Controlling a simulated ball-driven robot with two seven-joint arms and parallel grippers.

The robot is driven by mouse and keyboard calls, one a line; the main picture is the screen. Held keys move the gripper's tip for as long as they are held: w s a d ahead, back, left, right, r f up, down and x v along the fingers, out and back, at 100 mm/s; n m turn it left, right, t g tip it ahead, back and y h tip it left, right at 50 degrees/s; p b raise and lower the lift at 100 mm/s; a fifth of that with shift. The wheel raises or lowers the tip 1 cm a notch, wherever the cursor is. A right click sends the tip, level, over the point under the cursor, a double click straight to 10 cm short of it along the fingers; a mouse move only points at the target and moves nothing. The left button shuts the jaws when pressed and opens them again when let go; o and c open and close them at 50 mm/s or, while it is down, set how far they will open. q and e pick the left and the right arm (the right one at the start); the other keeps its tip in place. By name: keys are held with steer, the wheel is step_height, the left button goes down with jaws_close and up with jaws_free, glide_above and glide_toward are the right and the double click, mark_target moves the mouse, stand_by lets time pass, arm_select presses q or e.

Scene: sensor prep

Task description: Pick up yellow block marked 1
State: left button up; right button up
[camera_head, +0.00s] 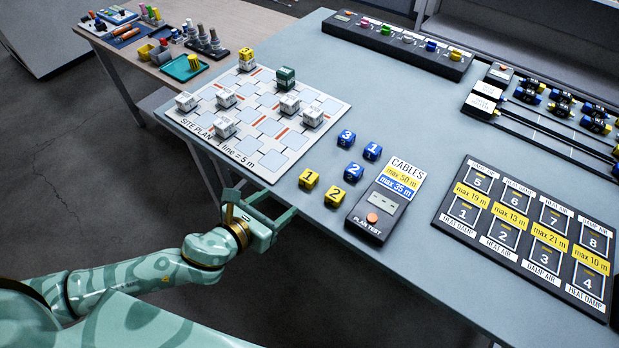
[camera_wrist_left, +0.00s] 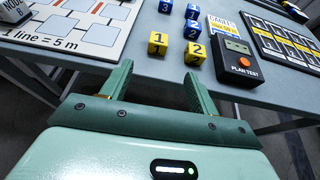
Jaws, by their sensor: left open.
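The yellow block marked 1 (camera_head: 308,179) sits on the blue-grey table near its front edge, just right of the site plan board. In the left wrist view the yellow block (camera_wrist_left: 158,43) is beyond my fingertips, roughly in line with the gap between them. My left gripper (camera_head: 281,212) is open and empty at the table's front edge, to the left of and nearer than the block, apart from it. Its two fingers also show in the left wrist view (camera_wrist_left: 155,75). My right gripper is in neither view.
A yellow block marked 2 (camera_head: 334,196) sits close beside it. Blue blocks (camera_head: 354,171) stand behind. The plan test device (camera_head: 367,222) lies to the right. The site plan board (camera_head: 290,152) with white blocks is to the left. A numbered panel (camera_head: 462,228) lies farther right.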

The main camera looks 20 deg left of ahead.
arm_select(q)
steer(key=b, duration=0.2)
glide_toward(307, 178)
steer(key=w+f, duration=0.1)
steer(key=w, duration=0.1)
steer(key=w+d+f, duration=0.1)
steer(key=f, duration=0.1)
steer(key=shift+w+d, duration=0.25)
steer(key=shift+w, duration=0.1)
steer(key=shift+w+d, duration=0.25)
steer(key=shift+w, duration=0.35)
steer(key=x, duration=0.1)
steer(key=b+x, duration=0.1)
steer(key=x, duration=0.1)
steer(key=b+x, duration=0.1)
steer(key=x, duration=0.1)
steer(key=shift+w+a+r, duration=0.15)
steer(key=shift+w+r, duration=0.05)
steer(key=shift+r, duration=0.2)
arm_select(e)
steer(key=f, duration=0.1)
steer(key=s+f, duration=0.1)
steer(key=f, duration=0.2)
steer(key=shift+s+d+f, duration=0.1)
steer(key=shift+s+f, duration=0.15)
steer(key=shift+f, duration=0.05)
arm_select(q)
steer(key=c, duration=1.1)
